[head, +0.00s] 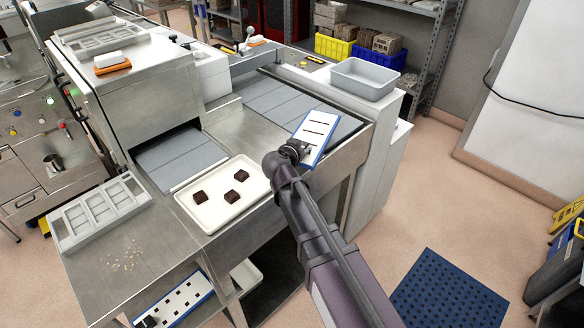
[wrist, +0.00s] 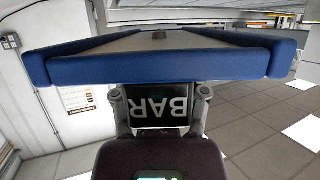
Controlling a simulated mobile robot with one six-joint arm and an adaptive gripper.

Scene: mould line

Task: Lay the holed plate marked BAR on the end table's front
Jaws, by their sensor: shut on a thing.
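My gripper (head: 297,152) is shut on the dark tab of a white plate with blue edges and dark slots (head: 319,128). I hold it up, tilted in the picture, in front of the grey belt's right end. In the wrist view the plate's blue edge (wrist: 160,62) spans the upper half, and the tab (wrist: 178,104) reads BAR, turned, between the fingers of my gripper (wrist: 160,92). The steel table (head: 130,245) at the machine's left end bears a white tray (head: 212,222) with several brown pieces. Its front left has crumbs and bare steel.
A grey mould frame (head: 100,210) lies on the table's left side. Another blue-edged plate with square holes (head: 180,300) lies on the shelf below. A grey bin (head: 365,78) stands on the right cabinet. A blue mat (head: 448,292) lies on the floor.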

